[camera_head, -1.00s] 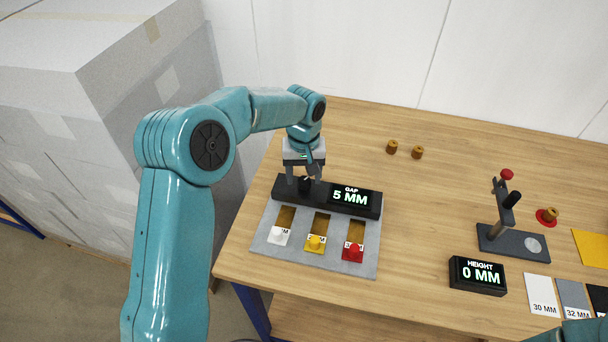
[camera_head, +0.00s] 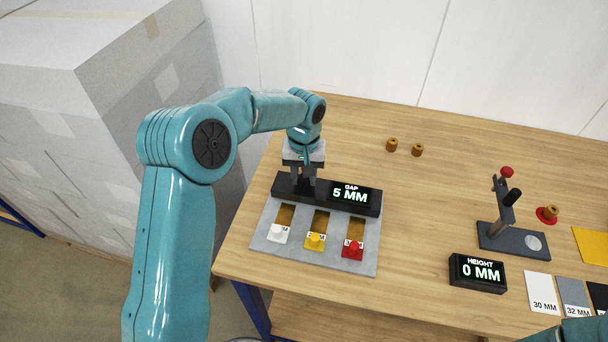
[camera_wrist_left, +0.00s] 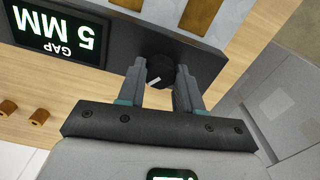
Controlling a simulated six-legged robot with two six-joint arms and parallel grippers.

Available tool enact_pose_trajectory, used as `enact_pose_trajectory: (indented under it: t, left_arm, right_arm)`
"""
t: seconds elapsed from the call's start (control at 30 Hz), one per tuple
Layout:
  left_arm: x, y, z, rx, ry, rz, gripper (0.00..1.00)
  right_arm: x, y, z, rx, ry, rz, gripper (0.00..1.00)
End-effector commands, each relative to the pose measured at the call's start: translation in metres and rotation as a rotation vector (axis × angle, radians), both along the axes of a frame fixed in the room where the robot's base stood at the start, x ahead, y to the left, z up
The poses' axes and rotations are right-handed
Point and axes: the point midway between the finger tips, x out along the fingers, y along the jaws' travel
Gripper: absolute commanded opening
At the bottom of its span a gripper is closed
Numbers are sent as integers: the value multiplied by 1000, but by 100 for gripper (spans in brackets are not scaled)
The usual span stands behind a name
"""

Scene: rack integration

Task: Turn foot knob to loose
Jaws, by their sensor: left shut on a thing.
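The foot knob is a small round black knob (camera_wrist_left: 160,71) with a white mark, on the long black box (camera_head: 362,207) that reads "GAP 5 MM". My left gripper (camera_head: 303,190) comes down over the left part of this box. In the left wrist view its two fingers (camera_wrist_left: 160,82) stand on either side of the knob, shut on it. In the head view the fingers and wrist hide most of the knob. My right gripper is out of view; only a bit of teal arm shows at the lower right.
A grey plate (camera_head: 262,238) with white, yellow and red knobs (camera_head: 354,249) in slots lies in front of the box. A black stand (camera_head: 513,242), a "HEIGHT 0 MM" display (camera_head: 478,273) and brass pieces (camera_head: 391,145) are to the right. Stacked white boxes (camera_head: 90,120) stand left.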

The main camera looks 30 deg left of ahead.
Motion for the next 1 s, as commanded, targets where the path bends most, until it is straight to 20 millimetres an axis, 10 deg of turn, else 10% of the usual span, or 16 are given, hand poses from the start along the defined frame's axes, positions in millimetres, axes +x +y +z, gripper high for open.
enact_pose_trajectory:
  t: [0.13, 0.17, 0.23, 0.63, 1.0]
  left_arm:
    - [0, 0, 1, 0, 0, 1, 4]
    - [0, 0, 1, 0, 0, 1, 45]
    - [0, 0, 1, 0, 0, 1, 60]
    - [1, 0, 11, 0, -5, 2, 60]
    - [1, -1, 103, 0, -7, 1, 60]
  right_arm:
    - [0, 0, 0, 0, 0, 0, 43]
    - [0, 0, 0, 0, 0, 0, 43]
    - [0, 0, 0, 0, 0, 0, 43]
    - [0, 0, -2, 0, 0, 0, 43]
    - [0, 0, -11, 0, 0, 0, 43]
